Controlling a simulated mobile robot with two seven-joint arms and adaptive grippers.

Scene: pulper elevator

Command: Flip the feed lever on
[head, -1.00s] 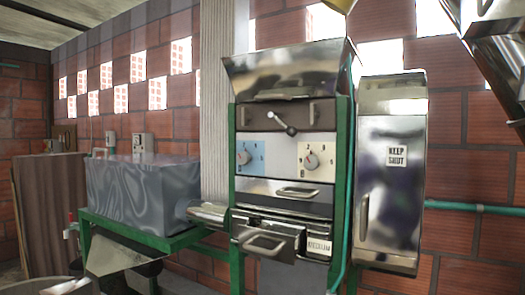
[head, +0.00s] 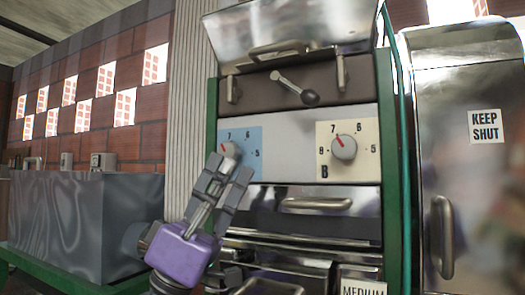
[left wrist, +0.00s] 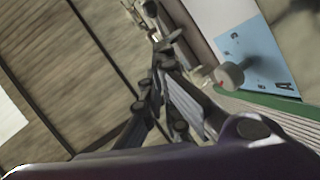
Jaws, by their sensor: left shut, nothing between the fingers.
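A short metal lever (head: 294,86) with a dark ball end sits on the dark upper panel of the machine. It slants down to the right from its pivot; no label naming it shows. My left gripper (head: 230,167) has a purple body and grey fingers pointing up, shut and empty. In the head view its tips are below and left of the lever, overlapping the left dial (head: 229,150); I cannot tell if they touch it. In the left wrist view the fingers (left wrist: 165,45) are beside the dial knob (left wrist: 230,75). My right gripper is not in view.
A second dial (head: 343,147), marked B, sits right of the left dial. A raised metal flap (head: 290,25) overhangs the lever, and a drawer handle (head: 316,203) sits below the dials. A metal cabinet (head: 475,190) marked KEEP SHUT stands right; a grey tank (head: 85,220) stands left.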

